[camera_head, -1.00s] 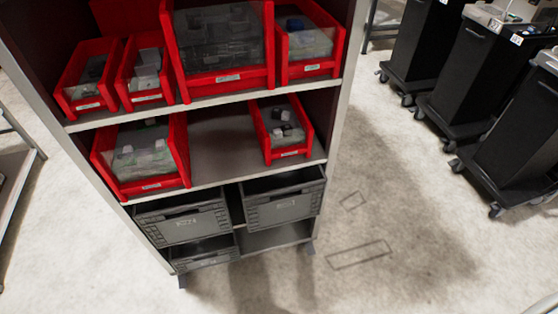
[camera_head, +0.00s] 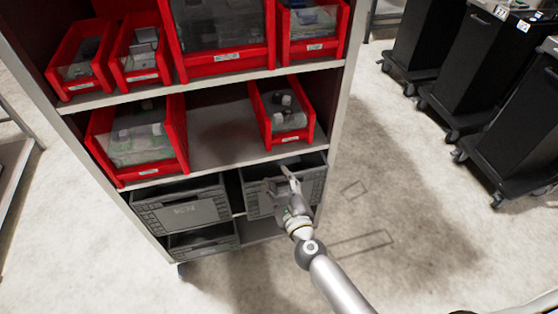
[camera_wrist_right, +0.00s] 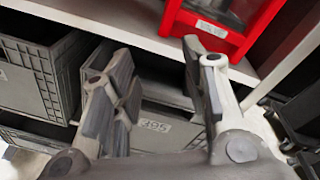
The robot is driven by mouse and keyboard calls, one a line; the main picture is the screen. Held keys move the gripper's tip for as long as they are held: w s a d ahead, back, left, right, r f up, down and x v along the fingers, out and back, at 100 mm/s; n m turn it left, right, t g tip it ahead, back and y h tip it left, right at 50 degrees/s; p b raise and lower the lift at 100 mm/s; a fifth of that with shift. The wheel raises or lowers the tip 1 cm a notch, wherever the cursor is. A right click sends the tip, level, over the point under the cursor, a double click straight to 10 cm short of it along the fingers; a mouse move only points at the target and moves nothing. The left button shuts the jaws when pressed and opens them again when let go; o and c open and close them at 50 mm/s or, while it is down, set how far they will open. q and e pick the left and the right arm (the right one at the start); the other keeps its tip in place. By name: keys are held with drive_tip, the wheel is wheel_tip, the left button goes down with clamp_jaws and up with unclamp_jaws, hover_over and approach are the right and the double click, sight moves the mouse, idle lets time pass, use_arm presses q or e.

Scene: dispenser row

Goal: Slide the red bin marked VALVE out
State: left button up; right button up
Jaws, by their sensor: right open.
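Several red bins stand on the shelf rack; their labels are too small to read in the head view. A narrow red bin (camera_head: 290,138) sits at the right of the middle shelf with dark and white items inside. Its front and blurred label show at the top of the right wrist view (camera_wrist_right: 232,40). A wider red bin (camera_head: 180,162) is at the left of that shelf. My right gripper (camera_head: 289,176) is open and empty, below the narrow bin and in front of a grey crate; its spread fingers show in the wrist view (camera_wrist_right: 157,68). My left gripper is not in view.
Grey crates (camera_head: 182,210) fill the lower shelves; one in the wrist view is marked 395 (camera_wrist_right: 155,126). The middle shelf board (camera_head: 215,140) is bare between its bins. Black wheeled carts (camera_head: 510,125) stand at the right. Open floor lies between.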

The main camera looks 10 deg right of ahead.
sight(269, 128)
wheel_tip(269, 128, up, 8)
drive_tip(key=w+m+t, duration=0.1)
drive_tip(key=m, duration=0.5)
drive_tip(key=shift+w+r+m+h, duration=0.2)
drive_tip(key=shift+w+m+h, duration=0.05)
drive_tip(key=shift+m+h, duration=0.15)
drive_tip(key=shift+a, duration=0.1)
drive_tip(key=w, duration=0.7)
drive_tip(key=w+b, duration=0.1)
drive_tip(key=w, duration=0.2)
drive_tip(key=shift+w+a, duration=0.35)
drive_tip(key=shift+w, duration=0.05)
clamp_jaws()
